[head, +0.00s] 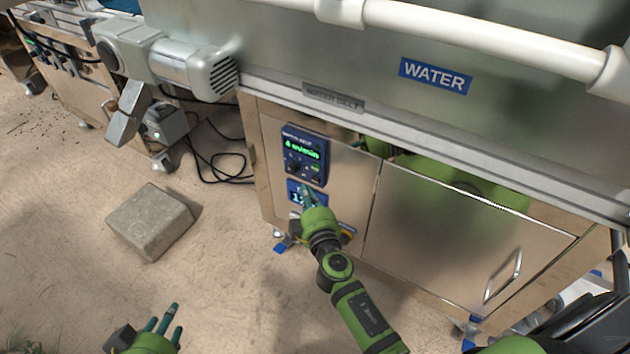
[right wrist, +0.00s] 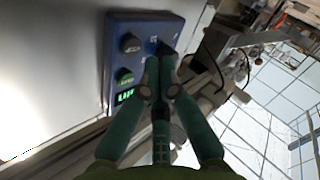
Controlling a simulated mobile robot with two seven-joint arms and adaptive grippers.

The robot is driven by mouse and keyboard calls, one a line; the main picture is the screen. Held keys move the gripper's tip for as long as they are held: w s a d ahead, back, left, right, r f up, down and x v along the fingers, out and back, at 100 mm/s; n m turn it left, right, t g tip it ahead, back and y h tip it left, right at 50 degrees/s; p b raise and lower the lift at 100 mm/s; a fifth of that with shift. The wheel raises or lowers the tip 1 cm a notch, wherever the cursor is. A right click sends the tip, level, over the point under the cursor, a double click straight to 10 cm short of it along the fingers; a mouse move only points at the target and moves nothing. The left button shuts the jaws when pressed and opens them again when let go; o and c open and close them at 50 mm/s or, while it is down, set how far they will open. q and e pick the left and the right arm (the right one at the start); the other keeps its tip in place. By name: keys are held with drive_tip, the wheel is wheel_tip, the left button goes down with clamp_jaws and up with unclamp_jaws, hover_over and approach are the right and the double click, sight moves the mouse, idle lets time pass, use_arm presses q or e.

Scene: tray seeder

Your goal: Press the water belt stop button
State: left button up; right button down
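The blue water belt control panel (head: 305,155) is on the steel cabinet front, with a lit green readout and small buttons. In the right wrist view the panel (right wrist: 145,25) shows its green readout (right wrist: 124,96), a green-lettered button (right wrist: 125,76) and a dark button (right wrist: 130,43). My right gripper (head: 306,191) is just below the panel in the head view. In the right wrist view its fingertips (right wrist: 160,62) are together, empty, close to another dark control (right wrist: 165,48); I cannot tell whether they touch it. The stop label is unreadable. My left gripper (head: 164,318) is open and empty, low over the floor.
A second blue display (head: 294,193) sits below the panel, partly hidden by my right gripper. A cabinet door with a handle (head: 503,277) is to the right. A motor (head: 195,66) juts out upper left. A stone block (head: 150,221) lies on the floor.

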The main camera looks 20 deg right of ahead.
drive_tip(key=s+a, duration=0.1)
drive_tip(key=s+a+b, duration=0.1)
drive_tip(key=a, duration=0.1)
drive_tip(key=shift+s+a, duration=0.15)
drive_tip(key=shift+s, duration=0.2)
idle(0.3)
